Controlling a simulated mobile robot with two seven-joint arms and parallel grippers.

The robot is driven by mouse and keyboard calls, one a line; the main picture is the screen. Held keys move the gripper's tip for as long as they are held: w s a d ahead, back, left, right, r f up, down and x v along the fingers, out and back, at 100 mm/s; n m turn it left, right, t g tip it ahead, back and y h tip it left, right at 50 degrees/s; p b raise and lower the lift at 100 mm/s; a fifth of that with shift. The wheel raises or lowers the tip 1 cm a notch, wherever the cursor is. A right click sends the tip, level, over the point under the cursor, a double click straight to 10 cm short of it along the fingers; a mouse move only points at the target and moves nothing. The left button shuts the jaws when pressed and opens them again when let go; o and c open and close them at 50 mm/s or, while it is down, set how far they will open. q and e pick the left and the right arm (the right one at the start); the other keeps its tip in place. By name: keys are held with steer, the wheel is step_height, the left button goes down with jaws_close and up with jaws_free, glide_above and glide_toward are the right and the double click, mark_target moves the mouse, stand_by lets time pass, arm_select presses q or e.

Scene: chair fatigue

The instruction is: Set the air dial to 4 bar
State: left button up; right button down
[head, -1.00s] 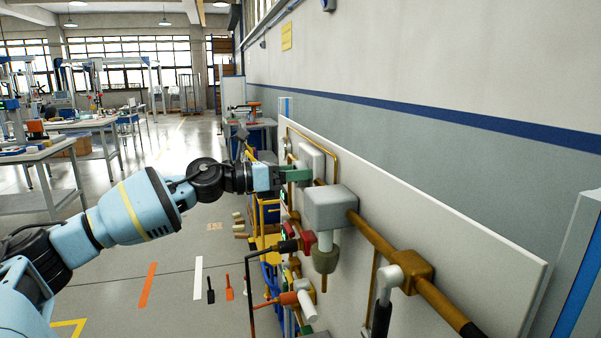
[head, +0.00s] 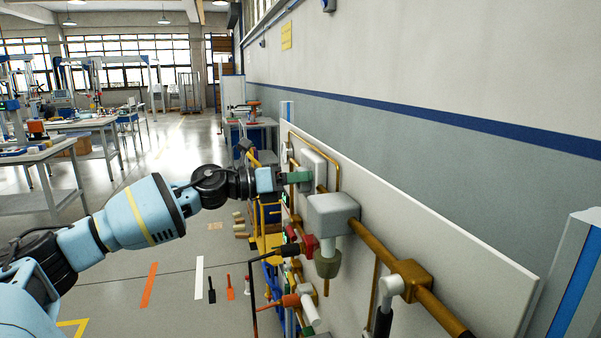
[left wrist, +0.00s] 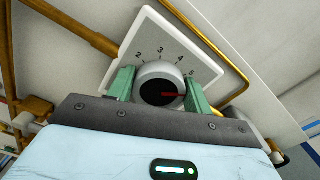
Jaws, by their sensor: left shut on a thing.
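The air dial (left wrist: 153,74) is a round silver knob with a black face on a pale square plate (left wrist: 150,40). Numbers 2, 3, 4 and a partly hidden one, likely 5, arc around its upper side. A red pointer line on its face points right, past the 4 and slightly below the last visible number. My left gripper (left wrist: 160,90) has one green finger on each side of the knob and is shut on it. In the head view my left gripper (head: 298,176) meets the grey plate box (head: 316,164) on the wall panel; the knob is hidden there.
Brown pipes (head: 375,245) and a grey box (head: 332,212) stick out from the white panel (head: 440,235) close right of my gripper. A red-handled valve (head: 305,243) and an orange handle (head: 290,300) sit below.

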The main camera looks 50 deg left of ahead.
arm_select(q)
steer(key=n, duration=0.1)
steer(key=n+p, duration=0.2)
steer(key=shift+r+n, duration=0.25)
steer(key=shift+n, duration=0.15)
steer(key=n+p, duration=0.2)
steer(key=n, duration=0.1)
steer(key=shift+a, duration=0.1)
steer(key=shift+f+n+p, duration=0.15)
steer(key=shift+n+p, duration=0.35)
steer(key=shift+n, duration=0.45)
steer(key=shift+f+n+p, duration=0.15)
steer(key=shift+n+p, duration=0.3)
steer(key=shift+n, duration=0.5)
steer(key=shift+f, duration=0.1)
arm_select(e)
steer(key=w+r+t, duration=0.1)
steer(key=w+r, duration=0.3)
steer(key=r, duration=0.4)
steer(key=shift+w+d, duration=0.2)
steer(key=shift+d, duration=0.15)
arm_select(q)
steer(key=o, duration=1)
arm_select(e)
steer(key=shift+a, duration=0.1)
arm_select(q)
steer(key=shift+f, duration=0.1)
